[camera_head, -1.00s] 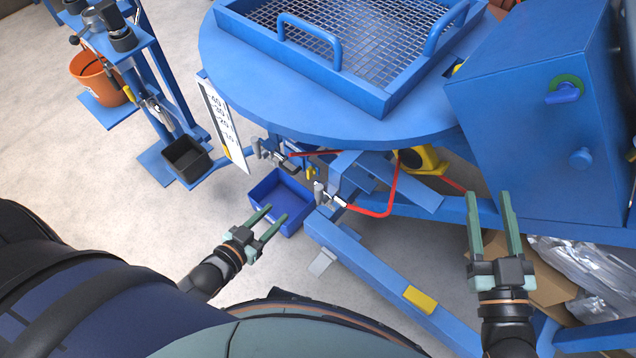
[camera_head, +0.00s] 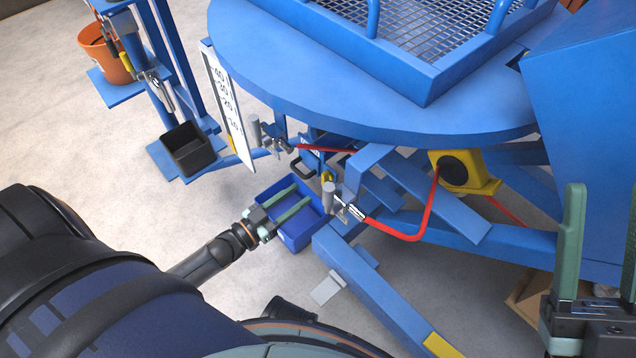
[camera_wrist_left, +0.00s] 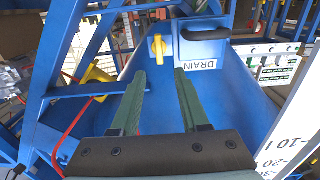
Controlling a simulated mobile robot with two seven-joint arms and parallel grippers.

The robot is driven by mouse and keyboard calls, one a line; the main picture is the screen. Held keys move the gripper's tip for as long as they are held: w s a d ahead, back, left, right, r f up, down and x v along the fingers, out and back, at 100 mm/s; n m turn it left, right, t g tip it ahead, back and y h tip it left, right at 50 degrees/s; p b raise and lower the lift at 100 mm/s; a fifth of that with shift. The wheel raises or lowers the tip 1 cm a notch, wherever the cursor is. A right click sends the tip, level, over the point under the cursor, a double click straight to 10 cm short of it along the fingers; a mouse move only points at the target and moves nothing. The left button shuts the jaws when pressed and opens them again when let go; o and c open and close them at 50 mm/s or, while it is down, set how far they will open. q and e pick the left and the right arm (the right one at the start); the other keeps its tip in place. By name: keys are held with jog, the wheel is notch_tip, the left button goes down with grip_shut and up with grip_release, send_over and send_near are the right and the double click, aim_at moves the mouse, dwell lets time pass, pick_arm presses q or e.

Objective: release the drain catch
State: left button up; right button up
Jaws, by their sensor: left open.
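A yellow catch (camera_wrist_left: 158,48) sits on the blue drain front, beside a white DRAIN label (camera_wrist_left: 196,65) and a black pull handle (camera_wrist_left: 206,33) in the left wrist view. In the head view the catch (camera_head: 327,177) and handle (camera_head: 301,167) show small, under the round blue drum. My left gripper (camera_head: 301,194) is open and empty, over the blue bin in that picture. In the wrist view its fingers (camera_wrist_left: 160,74) point toward the catch, with the tips below it and apart from it. My right gripper (camera_head: 604,190) is at the right edge, its fingers apart and empty.
A blue bin (camera_head: 298,243) is on the floor below the drum. A red hose (camera_head: 405,236) and blue frame beams (camera_head: 350,266) lie to the right of my left gripper. A black bin (camera_head: 188,150) stands to the left. Bare floor is open at left.

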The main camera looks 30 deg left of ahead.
aim_at(322, 178)
pick_arm(q)
jog(key=b+x, duration=0.1)
jog(key=x, duration=0.6)
jog(key=shift+w+b, duration=0.1)
jog(key=shift+b, duration=0.3)
grip_shut()
